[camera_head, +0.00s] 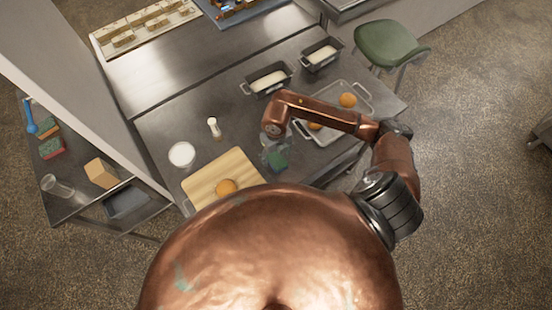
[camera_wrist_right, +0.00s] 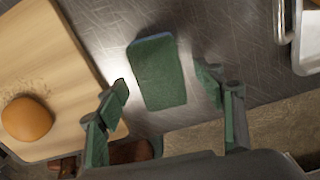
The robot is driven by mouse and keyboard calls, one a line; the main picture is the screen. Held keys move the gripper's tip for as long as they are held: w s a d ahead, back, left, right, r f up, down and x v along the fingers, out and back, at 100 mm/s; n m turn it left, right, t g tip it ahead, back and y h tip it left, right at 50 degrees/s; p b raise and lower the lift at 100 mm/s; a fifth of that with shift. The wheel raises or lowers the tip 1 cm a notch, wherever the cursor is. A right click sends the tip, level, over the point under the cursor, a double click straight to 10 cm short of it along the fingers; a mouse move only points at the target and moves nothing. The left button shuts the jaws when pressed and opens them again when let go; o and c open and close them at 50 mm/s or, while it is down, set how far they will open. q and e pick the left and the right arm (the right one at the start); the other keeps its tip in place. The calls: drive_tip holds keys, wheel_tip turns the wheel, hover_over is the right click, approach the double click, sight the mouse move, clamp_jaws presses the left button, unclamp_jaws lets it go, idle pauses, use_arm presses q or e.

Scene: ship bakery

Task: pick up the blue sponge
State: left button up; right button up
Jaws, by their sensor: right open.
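The sponge (camera_wrist_right: 157,75) lies flat on the metal table in the right wrist view, its green face up and a thin blue edge showing at its far end. It also shows in the head view (camera_head: 279,161), partly hidden by my right gripper. My right gripper (camera_head: 273,149) is over the table beside the cutting board, pointing down. In the wrist view its fingers (camera_wrist_right: 165,88) are spread wide, one on each side of the sponge's near part, with nothing between them held. I cannot tell the exact height gap. My left gripper is not in view.
A cutting board (camera_head: 205,190) with a bun (camera_head: 226,187) lies left of the sponge. A metal tray (camera_head: 335,130) with buns is to the right. A white bowl (camera_head: 182,154), a small bottle (camera_head: 213,127) and loaf tins (camera_head: 267,79) stand farther off.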

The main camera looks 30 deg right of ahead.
drive_tip(key=shift+f, duration=0.95)
drive_tip(key=c, duration=0.8)
drive_tip(key=shift+r, duration=0.6)
drive_tip(key=s+d+r+b, duration=0.1)
drive_tip(key=s+d+r, duration=0.1)
drive_tip(key=s+r, duration=0.4)
drive_tip(key=s+d+r+b, duration=0.1)
drive_tip(key=s+d+r, duration=0.2)
drive_tip(key=s+r, duration=0.2)
drive_tip(key=shift+s+d+r+b, duration=0.3)
drive_tip(key=shift+s+r+b, duration=0.1)
drive_tip(key=shift+s, duration=0.55)
drive_tip(key=shift+o, duration=0.6)
